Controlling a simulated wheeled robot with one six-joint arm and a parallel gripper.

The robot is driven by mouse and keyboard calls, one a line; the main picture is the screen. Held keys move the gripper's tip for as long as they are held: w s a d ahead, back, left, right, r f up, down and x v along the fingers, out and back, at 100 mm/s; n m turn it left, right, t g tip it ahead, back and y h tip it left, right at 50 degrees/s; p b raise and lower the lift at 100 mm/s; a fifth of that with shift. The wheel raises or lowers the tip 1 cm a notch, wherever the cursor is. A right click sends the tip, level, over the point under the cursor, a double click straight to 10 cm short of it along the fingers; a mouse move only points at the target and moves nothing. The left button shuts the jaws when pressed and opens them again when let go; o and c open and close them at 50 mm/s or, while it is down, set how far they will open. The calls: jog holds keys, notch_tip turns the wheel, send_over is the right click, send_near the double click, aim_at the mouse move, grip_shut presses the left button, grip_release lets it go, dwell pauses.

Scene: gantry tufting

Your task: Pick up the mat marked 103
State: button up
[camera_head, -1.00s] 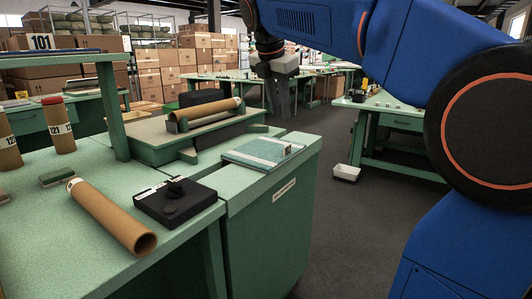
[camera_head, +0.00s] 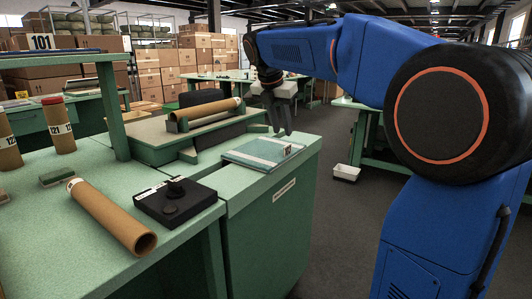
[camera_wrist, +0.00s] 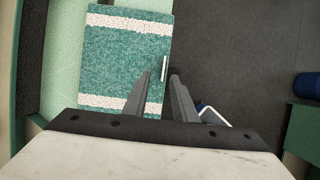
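A green mat (camera_head: 262,153) with white bands lies flat on the right end of the green bench, near its edge. A small upright white tag (camera_head: 288,150) stands at the mat's right side; I cannot read its number. The mat (camera_wrist: 125,60) and the thin white edge of the tag (camera_wrist: 165,70) also show in the wrist view. My gripper (camera_head: 283,131) points down above the mat's right side, close to the tag.
A black box with a knob (camera_head: 175,203) and a cardboard tube (camera_head: 112,218) lie on the bench to the left. Another tube (camera_head: 208,112) rests on a raised stand behind the mat.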

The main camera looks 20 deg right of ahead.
jog(key=shift+s+d+x, duration=0.15)
jog(key=shift+x, duration=1.5)
jog(key=shift+s+d+x, duration=0.15)
jog(key=shift+x, duration=1.5)
grip_shut()
